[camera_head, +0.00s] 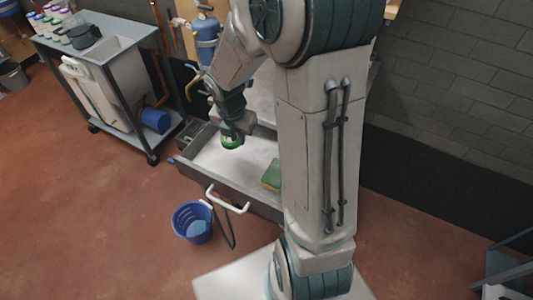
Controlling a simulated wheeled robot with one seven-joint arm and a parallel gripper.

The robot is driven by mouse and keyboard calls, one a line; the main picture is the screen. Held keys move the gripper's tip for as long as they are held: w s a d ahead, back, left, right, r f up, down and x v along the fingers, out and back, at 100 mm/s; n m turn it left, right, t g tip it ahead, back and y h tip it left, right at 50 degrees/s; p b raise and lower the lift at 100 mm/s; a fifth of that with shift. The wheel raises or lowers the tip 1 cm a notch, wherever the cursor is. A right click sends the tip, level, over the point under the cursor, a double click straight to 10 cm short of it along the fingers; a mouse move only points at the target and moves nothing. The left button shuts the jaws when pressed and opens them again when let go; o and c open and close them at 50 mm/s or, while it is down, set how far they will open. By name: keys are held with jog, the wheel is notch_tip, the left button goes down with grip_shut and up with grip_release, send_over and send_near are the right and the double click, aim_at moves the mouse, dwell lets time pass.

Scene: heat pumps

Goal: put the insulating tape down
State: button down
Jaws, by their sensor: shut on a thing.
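The insulating tape (231,143) is a small green roll with a pale centre. My gripper (231,135) is shut on it and points down into an open drawer (200,178) with a pale floor. The tape is over the drawer's left part; I cannot tell whether it touches the drawer floor. The fingertips are small and partly hidden by the gripper body. My arm hides the right part of the drawer.
A green and yellow sponge (271,175) lies in the drawer, right of the tape. A grey cart (104,50) stands at the left. The drawer floor between tape and sponge is clear.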

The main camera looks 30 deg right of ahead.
aim_at(236, 159)
jog(key=shift+m, duration=0.4)
jog(key=w+f, duration=0.1)
jog(key=f, duration=0.2)
jog(key=w+f+b, duration=0.1)
jog(key=f, duration=0.3)
jog(key=w+f+b, duration=0.1)
jog(key=f, duration=0.3)
jog(key=shift+w+a+f, duration=0.1)
jog(key=shift+a, duration=0.3)
jog(key=shift+b, duration=0.3)
jog(key=shift+f, duration=0.2)
jog(key=c, duration=1.5)
grip_release()
jog(key=shift+r, duration=0.1)
